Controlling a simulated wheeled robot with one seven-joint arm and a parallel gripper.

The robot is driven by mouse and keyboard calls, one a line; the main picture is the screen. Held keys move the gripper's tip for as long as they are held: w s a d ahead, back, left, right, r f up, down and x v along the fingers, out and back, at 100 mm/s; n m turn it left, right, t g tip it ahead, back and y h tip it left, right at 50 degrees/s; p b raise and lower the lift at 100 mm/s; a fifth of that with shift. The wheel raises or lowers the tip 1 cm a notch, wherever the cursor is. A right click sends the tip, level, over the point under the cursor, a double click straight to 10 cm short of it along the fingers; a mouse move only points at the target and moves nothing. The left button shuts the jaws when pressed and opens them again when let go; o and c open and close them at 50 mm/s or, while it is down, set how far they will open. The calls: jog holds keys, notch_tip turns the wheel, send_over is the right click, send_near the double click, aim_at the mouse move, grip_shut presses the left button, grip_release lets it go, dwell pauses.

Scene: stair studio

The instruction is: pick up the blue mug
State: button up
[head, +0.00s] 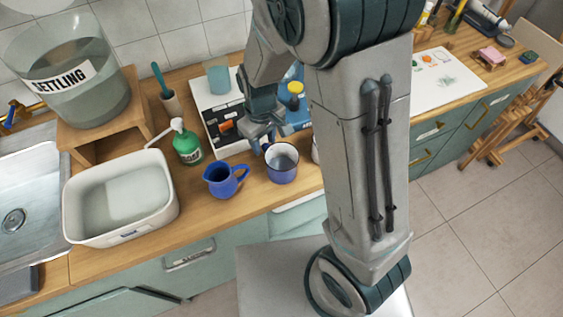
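A blue mug (221,181) stands upright on the wooden counter, with its handle toward the right. My gripper (263,139) is above the counter, behind and to the right of the blue mug and apart from it.
A green pump bottle (186,146) stands behind the blue mug. A white basin (120,232) is to the left. A white tray with dark compartments (212,106) lies behind my gripper. The counter (215,211) is bare in front of the blue mug.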

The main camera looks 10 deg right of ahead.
aim_at(265, 149)
jog(key=shift+w+d+f, duration=0.1)
jog(key=shift+f, duration=0.9)
jog(key=shift+w+d+f, duration=0.1)
jog(key=shift+f, duration=0.85)
jog(key=shift+a, duration=0.1)
grip_shut()
jog(key=shift+r, duration=0.25)
jog(key=shift+r, duration=1.15)
jog(key=s+r, duration=0.2)
jog(key=s+r+b, duration=0.1)
jog(key=s, duration=0.2)
jog(key=s+r, duration=0.2)
jog(key=shift+s+d+r, duration=0.15)
jog(key=shift+d+r, duration=0.15)
jog(key=shift+d, duration=0.05)
jog(key=shift+s+d+r+b, duration=0.15)
jog(key=shift+s+r, duration=0.25)
jog(key=shift+s, duration=0.3)
jog(key=shift+s+r+b, duration=0.1)
jog(key=shift+s+r, duration=0.35)
jog(key=shift+s, duration=0.25)
jog(key=shift+s+d+r+b, duration=0.15)
jog(key=shift+s+r, duration=0.25)
jog(key=shift+s, duration=0.3)
jog(key=shift+s+a, duration=0.1)
